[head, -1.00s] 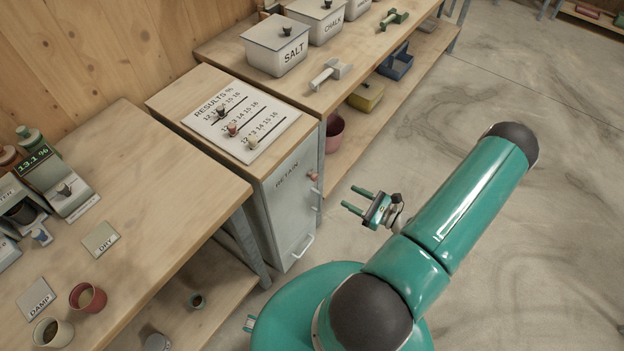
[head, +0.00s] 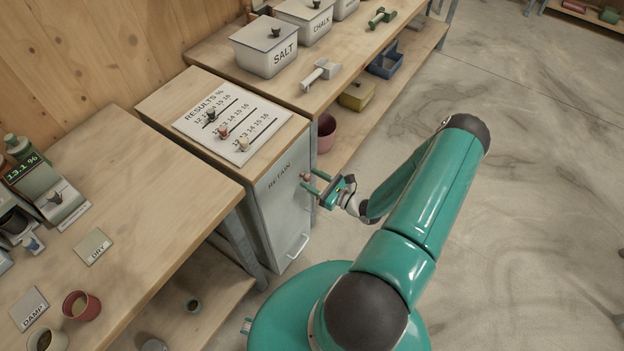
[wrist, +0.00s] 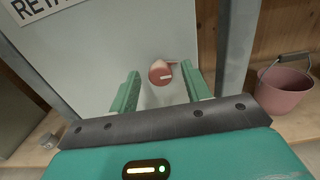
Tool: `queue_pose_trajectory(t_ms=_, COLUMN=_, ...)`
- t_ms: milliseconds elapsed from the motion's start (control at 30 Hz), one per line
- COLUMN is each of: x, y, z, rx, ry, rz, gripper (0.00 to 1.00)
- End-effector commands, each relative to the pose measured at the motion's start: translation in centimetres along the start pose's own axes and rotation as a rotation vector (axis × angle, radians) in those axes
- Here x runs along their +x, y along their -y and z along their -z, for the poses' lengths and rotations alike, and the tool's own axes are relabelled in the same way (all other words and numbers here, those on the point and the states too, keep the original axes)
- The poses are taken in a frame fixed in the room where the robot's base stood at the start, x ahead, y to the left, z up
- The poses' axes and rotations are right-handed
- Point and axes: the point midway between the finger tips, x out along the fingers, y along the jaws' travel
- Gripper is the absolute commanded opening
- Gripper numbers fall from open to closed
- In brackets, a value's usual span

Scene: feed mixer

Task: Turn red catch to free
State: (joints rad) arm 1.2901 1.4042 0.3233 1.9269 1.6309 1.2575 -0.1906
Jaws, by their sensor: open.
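The red catch (wrist: 160,72) is a round reddish knob with a pale bar mark, on the grey cabinet door (wrist: 105,60) labelled RETAIN. In the wrist view it sits between and just beyond the two green fingers of my gripper (wrist: 158,92), with a gap on each side. My gripper is open and empty. In the head view my gripper (head: 315,189) is in front of the RETAIN door (head: 283,215), its fingers pointing at it. There the catch (head: 306,177) shows small beside the upper finger. I cannot tell whether a finger touches it.
A white pull handle (head: 299,247) is low on the door. A grey post (wrist: 238,50) stands right of the door, with a pink bucket (wrist: 285,90) beyond. The results board (head: 232,125) with several pegs lies on top. Bare floor (head: 530,200) is open to the right.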

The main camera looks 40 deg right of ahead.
Motion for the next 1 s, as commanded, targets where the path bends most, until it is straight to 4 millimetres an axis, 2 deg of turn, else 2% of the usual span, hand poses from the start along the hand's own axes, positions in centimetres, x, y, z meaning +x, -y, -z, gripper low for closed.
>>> queue_pose_trajectory(t_ms=100, x=0.66, y=-0.02, z=0.01, rx=0.0, ry=0.0, rz=0.0, gripper=0.48)
queue_pose_trajectory(t_ms=367, x=0.73, y=-0.01, z=0.0, rx=0.0, ry=0.0, rz=0.0, gripper=0.46)
queue_pose_trajectory(t_ms=500, x=0.71, y=-0.01, z=-0.01, rx=0.0, ry=0.0, rz=0.0, gripper=0.18)
queue_pose_trajectory(t_ms=600, x=0.7, y=-0.01, z=-0.01, rx=0.0, ry=0.0, rz=0.0, gripper=0.03)
queue_pose_trajectory(t_ms=1000, x=0.68, y=0.01, z=-0.01, rx=0.062, ry=0.0, rz=0.0, gripper=0.03)
